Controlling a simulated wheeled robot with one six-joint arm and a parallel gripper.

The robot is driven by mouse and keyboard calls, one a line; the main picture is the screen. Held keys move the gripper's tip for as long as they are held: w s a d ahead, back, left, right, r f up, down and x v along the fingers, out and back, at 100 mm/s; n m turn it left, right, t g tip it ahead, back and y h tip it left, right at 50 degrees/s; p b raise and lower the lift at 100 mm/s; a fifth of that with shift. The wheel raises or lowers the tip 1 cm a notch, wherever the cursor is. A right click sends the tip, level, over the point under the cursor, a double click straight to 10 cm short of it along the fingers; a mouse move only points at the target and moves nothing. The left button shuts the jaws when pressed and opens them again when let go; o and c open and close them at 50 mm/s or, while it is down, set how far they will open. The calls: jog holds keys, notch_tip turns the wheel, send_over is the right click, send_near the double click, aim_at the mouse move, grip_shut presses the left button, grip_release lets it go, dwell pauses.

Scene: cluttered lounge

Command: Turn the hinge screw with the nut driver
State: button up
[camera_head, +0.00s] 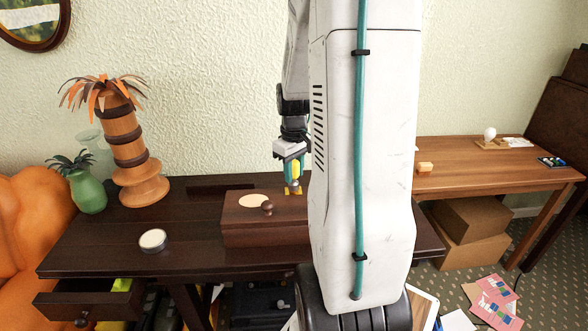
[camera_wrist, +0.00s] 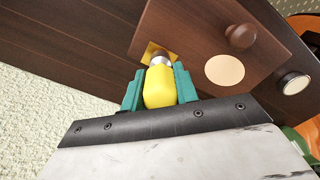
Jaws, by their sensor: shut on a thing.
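My gripper (camera_head: 293,168) is shut on the yellow handle of the nut driver (camera_head: 296,170), above the back part of a dark wooden box (camera_head: 262,233). In the wrist view, the green fingers of my gripper (camera_wrist: 160,88) hold the yellow nut driver (camera_wrist: 159,86) from both sides. Its metal end points at a brass hinge plate (camera_wrist: 148,52) on the box (camera_wrist: 195,25). The driver's end covers the hinge screw, so I cannot tell whether it is seated on it. The box lid has a round knob (camera_wrist: 241,36) and a pale disc (camera_wrist: 225,70).
The box stands on a dark table (camera_head: 120,223) with an open drawer (camera_head: 90,303). A round white-topped tin (camera_head: 152,240), a green vase (camera_head: 88,191) and a palm-shaped wooden ornament (camera_head: 128,140) are to the left. My arm hides the table's right part. A lighter table (camera_head: 470,177) stands at right.

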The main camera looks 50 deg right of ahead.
jog(key=shift+f, duration=0.45)
jog(key=m, duration=0.5)
jog(key=shift+m, duration=0.4)
jog(key=m, duration=0.5)
jog(key=shift+a+m, duration=0.1)
jog(key=shift+m, duration=0.6)
